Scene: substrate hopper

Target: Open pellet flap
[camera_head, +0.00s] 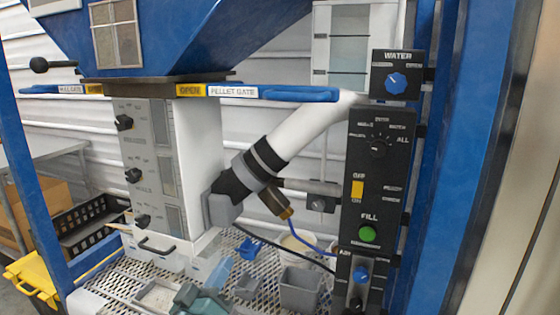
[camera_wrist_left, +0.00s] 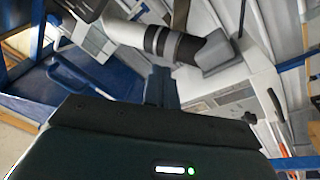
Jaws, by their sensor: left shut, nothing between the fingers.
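The pellet flap's own label is not readable as such. A blue bar labelled as a pellet gate (camera_head: 236,91), with a yellow OPEN tag, runs below the blue hopper to a blue handle (camera_head: 300,94) at right. A similar blue handle (camera_wrist_left: 82,80) shows at left in the left wrist view. My left gripper (camera_head: 188,297) is low in the head view, by the mesh shelf, well below the bar and apart from it. In the left wrist view its fingers (camera_wrist_left: 161,88) are shut and empty. My right gripper is not seen.
A white pipe with black bands (camera_head: 262,160) and grey nozzle slants across the middle. A black control panel (camera_head: 376,215) stands at right, a white cabinet with knobs (camera_head: 150,165) at left. Small bins (camera_head: 300,288) sit on the mesh shelf (camera_head: 110,285).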

